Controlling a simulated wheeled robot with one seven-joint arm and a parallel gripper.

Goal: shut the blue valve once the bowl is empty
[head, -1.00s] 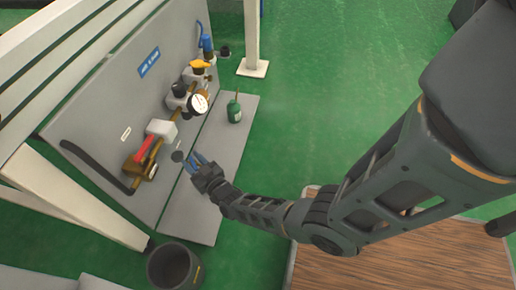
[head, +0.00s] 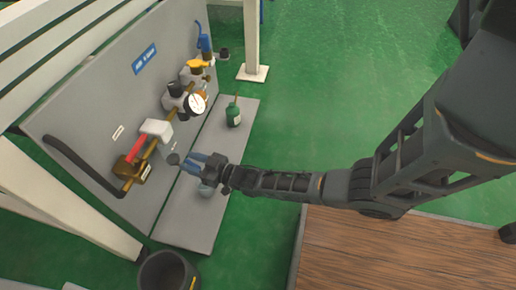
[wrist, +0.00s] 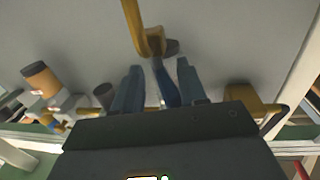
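My gripper (head: 190,162) is in front of the upright grey panel's lower pipework, near a dark round knob (head: 173,158). In the wrist view my gripper (wrist: 159,75) has its two blue-grey fingers apart. A narrow blue lever (wrist: 166,92) lies between them, nearer the right finger, below a brass pipe elbow; contact cannot be told. I take it for the blue valve. Another blue-handled fitting (head: 205,43) stands at the panel's far end. A small pale grey rounded thing (head: 207,191), perhaps the bowl, shows under my gripper at the ledge. Its contents cannot be seen.
The panel also carries a red-levered brass valve (head: 136,150), a gauge (head: 196,104) and a yellow-handled valve (head: 195,68). A green oil can (head: 233,114) stands on the ledge. A dark bucket (head: 166,272) is on the floor at bottom.

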